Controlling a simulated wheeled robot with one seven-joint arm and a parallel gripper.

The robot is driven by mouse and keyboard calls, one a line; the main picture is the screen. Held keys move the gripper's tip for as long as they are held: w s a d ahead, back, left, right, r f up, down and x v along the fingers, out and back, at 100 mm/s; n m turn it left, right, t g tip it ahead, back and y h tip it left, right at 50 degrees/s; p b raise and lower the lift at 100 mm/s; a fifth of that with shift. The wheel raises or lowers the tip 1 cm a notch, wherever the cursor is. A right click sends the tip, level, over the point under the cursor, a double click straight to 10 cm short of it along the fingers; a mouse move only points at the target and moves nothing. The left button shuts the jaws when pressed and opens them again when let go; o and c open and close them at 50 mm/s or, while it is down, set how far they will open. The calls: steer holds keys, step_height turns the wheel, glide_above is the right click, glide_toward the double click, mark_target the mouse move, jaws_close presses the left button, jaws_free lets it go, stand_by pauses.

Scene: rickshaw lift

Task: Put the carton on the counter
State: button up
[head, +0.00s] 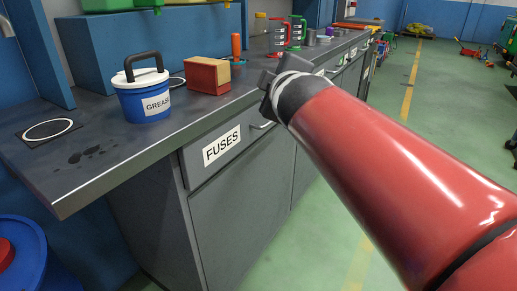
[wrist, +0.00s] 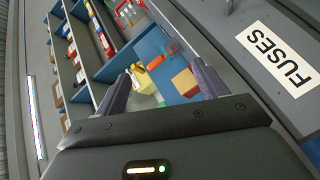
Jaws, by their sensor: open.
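A small red box with a tan side (head: 207,74), the only carton-like thing I can make out, rests on the grey counter (head: 120,165) near its front edge. A similar box (wrist: 185,83) shows beyond my fingers in the wrist view. My gripper (head: 264,92) is in front of the counter edge, to the right of the box and apart from it, above the FUSES drawer. In the wrist view my gripper (wrist: 160,88) has its two fingers spread, with nothing held between them.
A blue GREASE bucket (head: 145,98) with a white lid stands left of the box. An orange-handled tool (head: 236,47) stands behind it. Red (head: 279,36) and green (head: 298,30) items stand farther along. The counter's front left is bare except for a white ring and dark stains. Green floor is open at right.

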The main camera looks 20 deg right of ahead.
steer(key=s+a+f+m+g+y, duration=0.2)
steer(key=s+a+f+m+g, duration=0.2)
steer(key=s+f, duration=0.5)
steer(key=s+a+f+m+g+y, duration=0.2)
steer(key=s+a+f+m+g, duration=0.3)
steer(key=s+f, duration=0.5)
step_height(320, 180, down, 5)
steer(key=shift+a+f+m+g, duration=0.15)
steer(key=shift+a+m+g, duration=0.15)
steer(key=shift+m+g, duration=0.25)
